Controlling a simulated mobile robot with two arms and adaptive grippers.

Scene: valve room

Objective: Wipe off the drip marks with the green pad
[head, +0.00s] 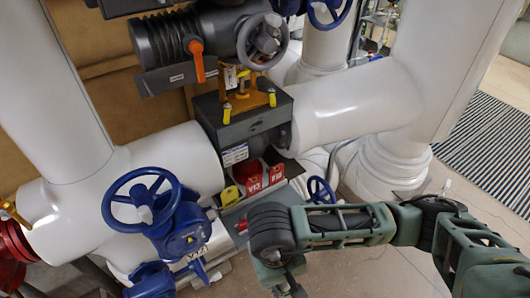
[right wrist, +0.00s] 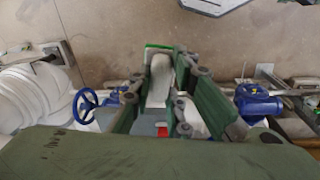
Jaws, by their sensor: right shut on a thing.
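My right arm comes in from the right in the head view, and its gripper (head: 284,284) points down at the bottom edge, partly cut off. In the right wrist view the gripper (right wrist: 168,75) is shut on a pale block with a bright green edge, which looks like the green pad (right wrist: 158,46). The rest of the pad is hidden between the fingers. The pad cannot be made out in the head view. I cannot make out any drip marks in either view. My left gripper is out of view.
A blue handwheel valve (head: 145,200) stands left of my arm. A dark block (head: 245,120) with yellow and red tags sits on the white pipe (head: 350,100). An orange-handled valve (head: 196,60) is above. Bare floor (head: 360,270) shows below my arm, with a striped mat (head: 490,150) at right.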

